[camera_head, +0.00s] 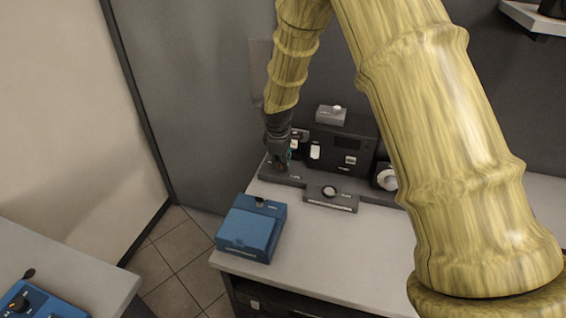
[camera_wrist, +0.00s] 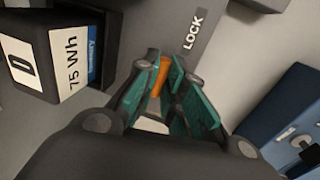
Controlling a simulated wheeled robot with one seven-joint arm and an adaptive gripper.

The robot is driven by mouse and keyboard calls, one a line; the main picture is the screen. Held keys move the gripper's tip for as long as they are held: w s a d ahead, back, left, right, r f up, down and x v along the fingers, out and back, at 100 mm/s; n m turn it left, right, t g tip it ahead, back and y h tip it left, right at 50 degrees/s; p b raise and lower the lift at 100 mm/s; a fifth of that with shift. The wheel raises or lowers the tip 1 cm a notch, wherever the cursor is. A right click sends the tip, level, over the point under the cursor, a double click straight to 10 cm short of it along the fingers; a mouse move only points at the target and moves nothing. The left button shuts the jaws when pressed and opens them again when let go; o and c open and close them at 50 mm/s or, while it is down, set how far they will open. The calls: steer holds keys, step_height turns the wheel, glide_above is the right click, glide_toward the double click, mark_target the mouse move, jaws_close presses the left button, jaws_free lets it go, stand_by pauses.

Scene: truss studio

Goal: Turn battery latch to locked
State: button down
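The battery latch (camera_wrist: 158,78) is a small orange lever, seen in the wrist view between my fingertips. My gripper (camera_wrist: 165,76) has teal finger pads on both sides of it and looks closed on it, with hardly any gap. The word LOCK (camera_wrist: 193,32) is printed on the grey strip just beyond the fingers. A dark battery (camera_wrist: 32,60) with a white label marked "D" and "75 Wh" sits at the left. In the head view my gripper (camera_head: 281,163) points down at the left end of the dark battery station (camera_head: 345,133); the latch is too small and covered to make out there.
A blue box (camera_head: 249,232) with a dark knob stands at the table's (camera_head: 318,250) front left; it also shows in the wrist view (camera_wrist: 290,110). A small panel with a dial (camera_head: 331,197) sits before the station. The table's middle is clear. Another blue device (camera_head: 40,303) is at lower left.

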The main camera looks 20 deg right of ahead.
steer(key=shift+s+d+f, duration=0.1)
steer(key=shift+s+f, duration=0.1)
steer(key=shift+f, duration=0.05)
steer(key=shift+m, duration=0.3)
steer(key=m, duration=0.3)
steer(key=m+g+h, duration=0.1)
steer(key=m, duration=0.3)
steer(key=shift+s+f, duration=0.15)
steer(key=shift+f, duration=0.05)
steer(key=m, duration=0.2)
steer(key=m+g, duration=0.1)
steer(key=m, duration=0.2)
steer(key=shift+a+m, duration=0.25)
steer(key=shift+m, duration=0.15)
steer(key=shift+a+m+g, duration=0.1)
steer(key=shift+m+g, duration=0.6)
steer(key=shift+m, duration=1.5)
steer(key=shift+f, duration=0.1)
steer(key=c, duration=1.5)
jaws_free()
steer(key=shift+w+a, duration=0.15)
steer(key=shift+w, duration=0.05)
steer(key=shift+w+r, duration=0.1)
steer(key=shift+r, duration=0.2)
